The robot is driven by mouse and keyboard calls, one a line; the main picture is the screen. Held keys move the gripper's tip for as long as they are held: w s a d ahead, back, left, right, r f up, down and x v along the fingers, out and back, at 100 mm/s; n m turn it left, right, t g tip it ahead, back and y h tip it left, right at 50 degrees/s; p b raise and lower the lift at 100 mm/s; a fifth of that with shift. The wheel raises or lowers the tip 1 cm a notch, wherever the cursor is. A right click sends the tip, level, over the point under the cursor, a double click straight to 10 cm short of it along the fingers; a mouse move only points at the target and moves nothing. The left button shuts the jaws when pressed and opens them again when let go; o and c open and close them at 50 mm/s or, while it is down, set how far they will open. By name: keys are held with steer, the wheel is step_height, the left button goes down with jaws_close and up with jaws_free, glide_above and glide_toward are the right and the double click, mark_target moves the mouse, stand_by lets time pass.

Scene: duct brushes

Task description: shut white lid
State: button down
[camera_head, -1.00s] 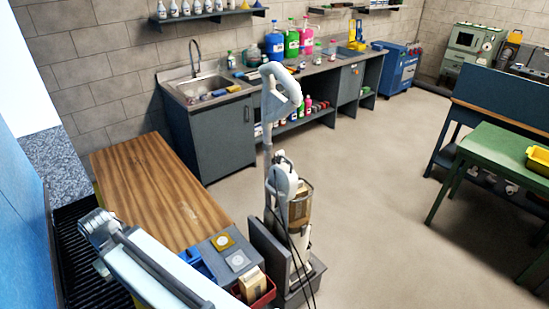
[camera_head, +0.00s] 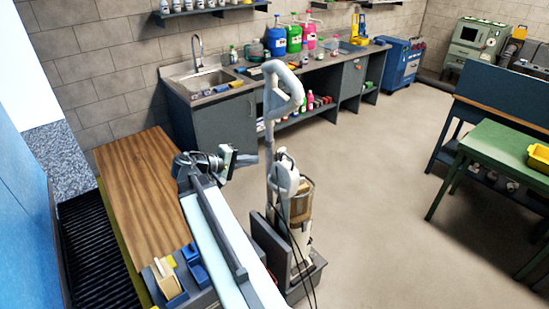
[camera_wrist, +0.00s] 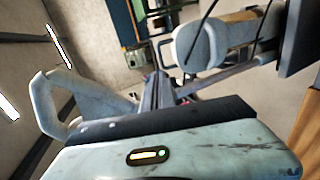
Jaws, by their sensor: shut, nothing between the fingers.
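I cannot make out a white lid in either view now. My arm crosses the lower middle of the head view and hides part of what lies behind it. My gripper (camera_head: 247,159) is shut and empty, in the air beyond the wooden bench's right edge and left of the upright vacuum cleaner (camera_head: 295,205). The vacuum's pale loop handle also shows in the wrist view (camera_wrist: 48,105), at the left. The fingertips are not clear in the wrist view.
The wooden bench top (camera_head: 145,195) is mostly bare. A blue tray with a tan block (camera_head: 166,277) and a blue item (camera_head: 195,268) sit at its near end. A sink counter (camera_head: 235,88) runs along the back wall. A green table (camera_head: 500,145) stands right. Open floor lies between.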

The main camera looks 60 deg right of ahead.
steer(key=b, duration=0.4)
glide_above(281, 168)
steer(key=a, duration=0.1)
step_height(281, 168, down, 5)
steer(key=shift+d+r, duration=0.1)
steer(key=shift+d, duration=0.35)
